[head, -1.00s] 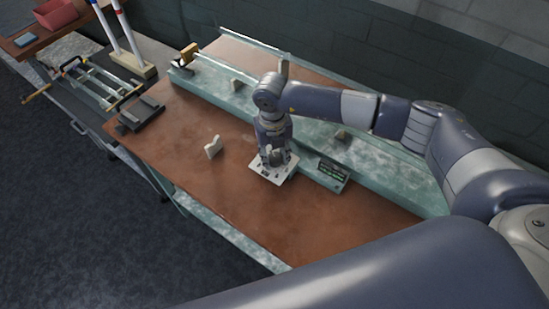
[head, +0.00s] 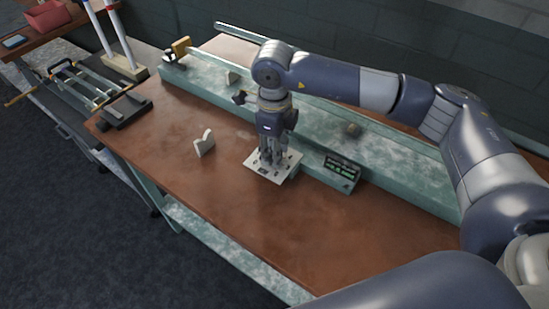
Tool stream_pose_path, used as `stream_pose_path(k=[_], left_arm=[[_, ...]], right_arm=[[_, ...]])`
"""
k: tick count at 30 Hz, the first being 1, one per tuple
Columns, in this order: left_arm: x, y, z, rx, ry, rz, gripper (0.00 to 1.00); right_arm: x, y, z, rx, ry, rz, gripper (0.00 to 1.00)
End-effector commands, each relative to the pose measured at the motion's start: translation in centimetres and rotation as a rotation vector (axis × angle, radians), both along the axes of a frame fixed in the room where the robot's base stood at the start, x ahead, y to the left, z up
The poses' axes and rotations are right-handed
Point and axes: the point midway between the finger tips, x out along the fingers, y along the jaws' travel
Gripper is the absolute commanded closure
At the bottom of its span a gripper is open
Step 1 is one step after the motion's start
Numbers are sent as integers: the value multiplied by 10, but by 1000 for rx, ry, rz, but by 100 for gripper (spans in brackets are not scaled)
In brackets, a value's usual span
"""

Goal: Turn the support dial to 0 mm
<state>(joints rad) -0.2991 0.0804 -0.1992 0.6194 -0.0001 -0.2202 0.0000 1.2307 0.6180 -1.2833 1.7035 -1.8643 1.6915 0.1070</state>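A white plate with dark markings (head: 262,168), apparently the support dial's panel, lies on the brown bench top in front of the long green rail. My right gripper (head: 272,161) points down over this plate, its fingers at or just above the middle. The fingers hide the dial itself, and I cannot tell whether they touch or grip it. A small dark display with green figures (head: 342,169) stands right of the plate; its figures are too small to read. My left gripper is not in view.
The green rail (head: 395,165) runs along the back of the bench. A pale notched support (head: 204,143) stands left of the plate. A black stand (head: 126,111) sits at the bench's left end. The brown bench top (head: 225,205) in front is clear.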

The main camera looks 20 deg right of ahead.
Motion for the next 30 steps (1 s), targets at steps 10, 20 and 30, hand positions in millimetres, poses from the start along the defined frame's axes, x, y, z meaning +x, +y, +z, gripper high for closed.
stream_pose_path(k=[10,20,30], left_arm=[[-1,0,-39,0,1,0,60],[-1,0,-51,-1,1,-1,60],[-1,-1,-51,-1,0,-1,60]], right_arm=[[1,-1,-3,0,-2,255,90],[1,0,-1,1,-1,369,90],[1,0,1,0,0,389,90]])
